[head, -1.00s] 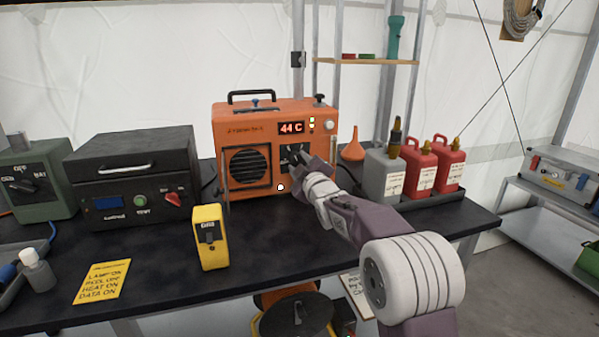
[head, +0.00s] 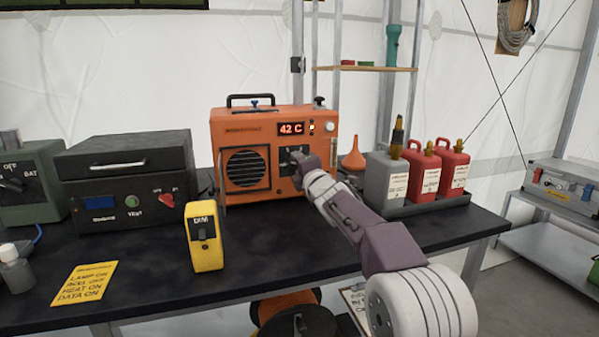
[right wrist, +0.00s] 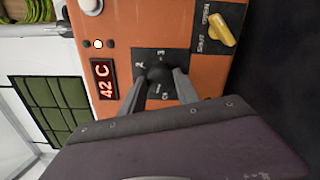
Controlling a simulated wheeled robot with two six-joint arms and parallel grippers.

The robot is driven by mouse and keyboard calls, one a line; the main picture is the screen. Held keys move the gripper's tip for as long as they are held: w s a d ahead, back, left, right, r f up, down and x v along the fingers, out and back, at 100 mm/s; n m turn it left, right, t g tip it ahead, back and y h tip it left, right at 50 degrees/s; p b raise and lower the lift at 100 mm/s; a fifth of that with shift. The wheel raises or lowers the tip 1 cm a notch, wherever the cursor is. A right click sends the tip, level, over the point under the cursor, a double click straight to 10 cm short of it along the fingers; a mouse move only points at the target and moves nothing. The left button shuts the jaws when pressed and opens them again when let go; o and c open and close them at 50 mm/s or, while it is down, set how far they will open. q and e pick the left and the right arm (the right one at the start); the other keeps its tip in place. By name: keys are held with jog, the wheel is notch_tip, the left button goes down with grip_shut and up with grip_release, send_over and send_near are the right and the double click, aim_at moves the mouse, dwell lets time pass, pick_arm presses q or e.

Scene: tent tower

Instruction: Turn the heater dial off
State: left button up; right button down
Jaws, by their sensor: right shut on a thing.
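The orange heater (head: 225,150) stands on the dark bench, and its red display (head: 291,129) reads 42 C. In the right wrist view the heater front (right wrist: 150,25) appears turned sideways, with the black dial (right wrist: 158,75) on a dark plate marked with numbers. My right gripper (right wrist: 160,84) is shut on the dial, one finger on each side of it. In the head view the right gripper (head: 298,165) covers most of the dial, so its pointer setting cannot be read. My left gripper is not in view.
A dark box (head: 125,180) and a yellow device (head: 205,237) stand left of the heater. An orange funnel (head: 353,154), a grey bottle (head: 387,180) and red cans (head: 423,178) stand on its right. A yellow note (head: 84,284) lies at front left.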

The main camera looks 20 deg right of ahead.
jog(key=shift+f+n+b, duration=0.1)
jog(key=shift+n+b, duration=0.25)
jog(key=shift+n, duration=1.05)
jog(key=c, duration=0.9)
grip_release()
jog(key=shift+s, duration=0.1)
jog(key=s+b, duration=0.2)
jog(key=s, duration=0.7)
jog(key=shift+d, duration=0.15)
